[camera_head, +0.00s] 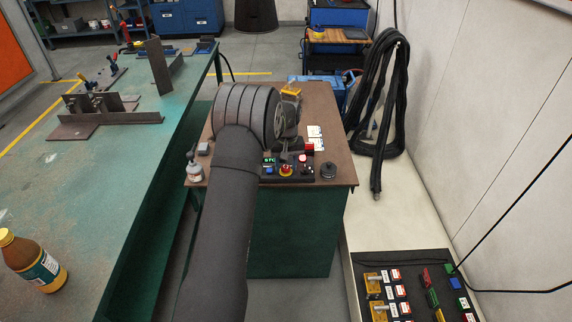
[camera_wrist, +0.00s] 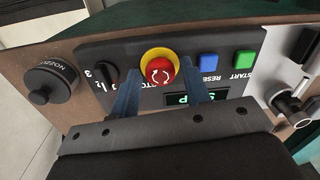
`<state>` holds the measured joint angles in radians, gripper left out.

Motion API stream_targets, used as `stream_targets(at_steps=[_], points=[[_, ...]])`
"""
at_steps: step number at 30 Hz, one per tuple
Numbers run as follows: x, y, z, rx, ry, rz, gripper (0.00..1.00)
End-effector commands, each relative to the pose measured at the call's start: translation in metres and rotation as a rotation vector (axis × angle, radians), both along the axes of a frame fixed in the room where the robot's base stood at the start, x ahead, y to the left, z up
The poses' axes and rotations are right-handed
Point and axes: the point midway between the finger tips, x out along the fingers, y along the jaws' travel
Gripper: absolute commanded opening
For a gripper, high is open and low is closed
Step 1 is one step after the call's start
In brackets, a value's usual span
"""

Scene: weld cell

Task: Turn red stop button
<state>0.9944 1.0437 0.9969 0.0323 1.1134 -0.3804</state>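The red stop button (camera_wrist: 160,70) with its yellow collar sits on the dark control panel (camera_wrist: 222,57), in the upper middle of the wrist view. In the head view the button (camera_head: 286,170) shows at the front of the small brown-topped cabinet. My gripper (camera_wrist: 157,76) has two blue fingers, one on each side of the button, with their tips level with its lower half. The fingers are apart and a gap shows between them and the red cap. I cannot tell how far above the panel the tips are. My wrist body hides the panel's lower part.
Beside the button are a blue reset button (camera_wrist: 208,60), a green start button (camera_wrist: 244,59), a black selector knob (camera_wrist: 105,73) and a display (camera_wrist: 197,97) with green letters. A black nozzle knob (camera_wrist: 48,83) stands at the left. A workbench (camera_head: 95,205) lies left of the cabinet.

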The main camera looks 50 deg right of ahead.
Motion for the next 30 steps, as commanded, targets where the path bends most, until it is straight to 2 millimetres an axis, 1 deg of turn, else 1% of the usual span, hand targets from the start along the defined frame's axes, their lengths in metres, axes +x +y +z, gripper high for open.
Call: stream_targets(at_steps=[1, 2, 3, 5, 11, 16, 20, 30], points=[[0.0000, 0.0000, 0.0002, 0.000, 0.000, 0.000, 0.33], [0.0000, 0.0000, 0.0002, 0.000, 0.000, 0.000, 0.27], [0.0000, 0.0000, 0.0002, 0.000, 0.000, 0.000, 0.19], [-0.0001, -0.0001, 0.0003, 0.000, 0.000, 0.000, 0.07], [0.0000, -0.0002, 0.0004, 0.000, -0.001, -0.011, 0.07], [0.0002, -0.0002, 0.0005, -0.001, 0.000, -0.062, 0.07], [0.0004, -0.0003, 0.0007, -0.002, -0.001, -0.139, 0.07], [0.0008, -0.0005, 0.0011, -0.003, -0.002, -0.395, 0.07]])
